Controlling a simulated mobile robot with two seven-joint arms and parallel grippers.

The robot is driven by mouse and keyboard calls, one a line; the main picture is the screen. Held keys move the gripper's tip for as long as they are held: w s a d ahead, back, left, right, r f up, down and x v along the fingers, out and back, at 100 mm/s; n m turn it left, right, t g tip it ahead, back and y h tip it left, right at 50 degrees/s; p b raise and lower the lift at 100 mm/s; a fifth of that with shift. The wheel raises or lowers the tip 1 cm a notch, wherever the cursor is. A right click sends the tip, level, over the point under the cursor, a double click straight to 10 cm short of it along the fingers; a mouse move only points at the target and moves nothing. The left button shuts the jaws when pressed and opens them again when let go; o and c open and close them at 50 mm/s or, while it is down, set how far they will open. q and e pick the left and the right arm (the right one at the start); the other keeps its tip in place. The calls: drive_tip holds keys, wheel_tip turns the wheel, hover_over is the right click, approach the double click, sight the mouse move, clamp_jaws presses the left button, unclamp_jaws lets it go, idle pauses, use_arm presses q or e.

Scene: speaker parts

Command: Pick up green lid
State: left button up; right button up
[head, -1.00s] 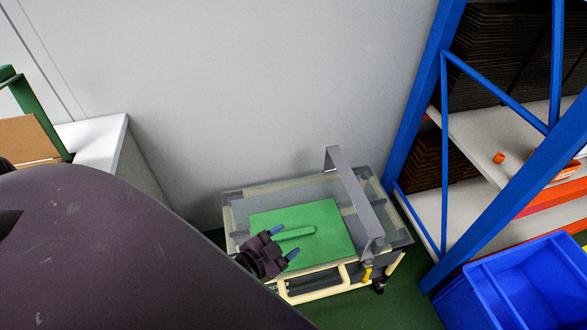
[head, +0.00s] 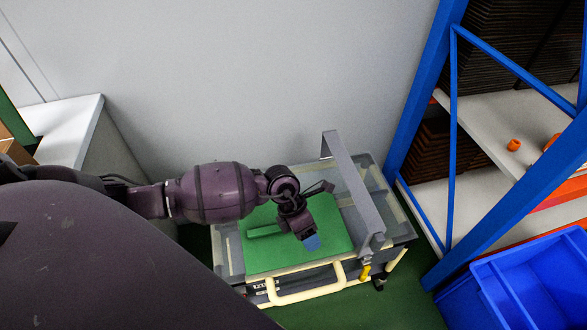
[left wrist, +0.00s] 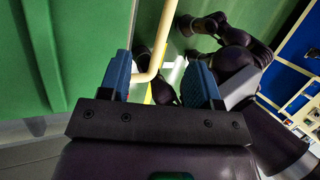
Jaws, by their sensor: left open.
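The green lid (head: 332,226) is a flat rectangular panel with a raised green bar handle (head: 265,231). It lies on top of the grey and cream trolley (head: 229,250). My left gripper (head: 309,240) is over the lid, right of the bar handle and apart from it in the head view. It is open and empty. In the left wrist view the two blue fingers of the left gripper (left wrist: 160,82) stand apart, with the green lid (left wrist: 95,35) at the left and behind the left finger. My forearm hides part of the lid's far side. My right gripper is not clearly seen.
A grey bracket (head: 352,185) arches over the trolley's right part. A cream handle (head: 310,286) runs along its front. A blue rack (head: 411,100) and a blue bin (head: 525,285) stand to the right, a white table (head: 65,125) to the left. The wall is close behind.

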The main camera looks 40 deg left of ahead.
use_arm(q)
drive_tip(key=w+a+f+m+y, duration=0.1)
drive_tip(key=w+a+m+y, duration=0.1)
drive_tip(key=w+a+y, duration=0.5)
drive_tip(key=shift+h, duration=0.7)
drive_tip(key=f, duration=0.1)
drive_tip(key=s+a+f+b, duration=0.1)
drive_tip(key=f, duration=0.1)
drive_tip(key=s+a+f+b, duration=0.1)
drive_tip(key=f, duration=0.1)
drive_tip(key=shift+s, duration=0.1)
drive_tip(key=shift+f+b, duration=0.3)
drive_tip(key=shift+f, duration=0.4)
wheel_tip(320, 180, down, 4)
drive_tip(key=shift+a+f+b, duration=0.1)
drive_tip(key=shift+f+b, duration=0.1)
drive_tip(key=shift+b, duration=0.7)
drive_tip(key=shift+w+f, duration=0.1)
drive_tip(key=shift+w, duration=0.1)
drive_tip(key=c, duration=1.1)
drive_tip(key=shift+o, duration=0.2)
use_arm(e)
drive_tip(key=f, duration=0.3)
drive_tip(key=shift+s+a+f+n, duration=0.2)
drive_tip(key=shift+a+f+n, duration=0.05)
drive_tip(key=shift+f+n, duration=0.05)
use_arm(q)
drive_tip(key=shift+r, duration=0.25)
